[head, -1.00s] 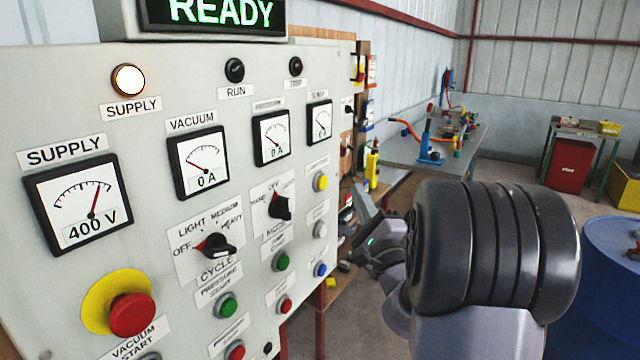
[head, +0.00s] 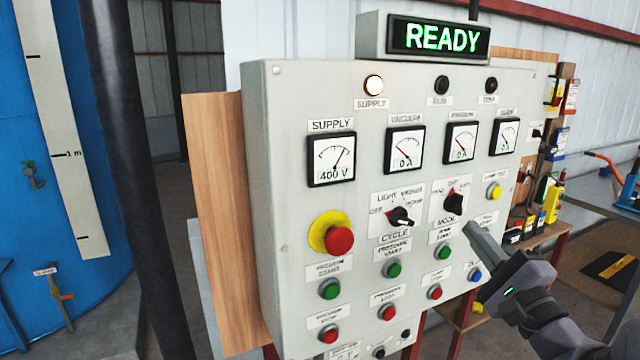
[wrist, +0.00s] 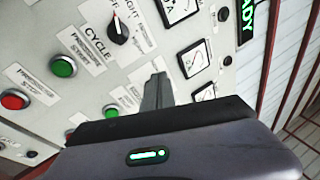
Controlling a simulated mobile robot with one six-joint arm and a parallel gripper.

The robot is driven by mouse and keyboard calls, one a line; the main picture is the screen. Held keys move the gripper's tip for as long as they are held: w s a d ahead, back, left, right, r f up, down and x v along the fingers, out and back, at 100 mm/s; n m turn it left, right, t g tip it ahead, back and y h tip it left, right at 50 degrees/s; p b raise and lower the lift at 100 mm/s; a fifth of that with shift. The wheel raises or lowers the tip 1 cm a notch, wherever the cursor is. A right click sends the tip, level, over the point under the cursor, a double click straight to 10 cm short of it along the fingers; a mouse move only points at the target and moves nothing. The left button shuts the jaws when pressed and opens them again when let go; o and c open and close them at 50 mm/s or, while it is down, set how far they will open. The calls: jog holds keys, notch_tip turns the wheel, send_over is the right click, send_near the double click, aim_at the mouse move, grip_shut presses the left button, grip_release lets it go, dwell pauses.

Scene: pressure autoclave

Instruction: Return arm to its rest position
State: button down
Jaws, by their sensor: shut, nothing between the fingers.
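My gripper (head: 472,230) is shut and empty. In the head view it is at the lower right, in front of the right part of the control panel (head: 292,200), its tip near the mode switch (head: 453,203) and the labels below it. I cannot tell whether it touches the panel. In the wrist view the closed fingers (wrist: 155,92) point at the panel face, with the cycle switch (wrist: 117,28) and green buttons around them. The display (head: 440,37) reads READY and the supply lamp (head: 374,85) is lit. The supply gauge (head: 331,159) points near its upper right.
A red emergency stop (head: 339,240) on a yellow disc sticks out at the panel's left. A dark post (head: 125,170) and a blue tank (head: 35,200) stand farther left. Shelves with tools and a bench (head: 590,207) lie to the right. Floor shows between post and panel.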

jog(key=s+a+f+n+g+y, duration=0.2)
jog(key=s+a+n+g+y, duration=0.25)
jog(key=a, duration=0.65)
jog(key=s+a+f+n+g+y, duration=0.2)
jog(key=s+a+n+g+y, duration=0.3)
jog(key=a, duration=0.7)
jog(key=s+a+f+n+g+h, duration=0.35)
jog(key=s+f+g+h, duration=0.45)
jog(key=s, duration=0.5)
jog(key=s+d+f+n+t+h, duration=0.1)
jog(key=s+d+f+t+h, duration=0.1)
jog(key=d, duration=0.5)
jog(key=shift+s+f+h, duration=0.2)
jog(key=shift+s+h, duration=0.25)
jog(key=shift+h, duration=0.2)
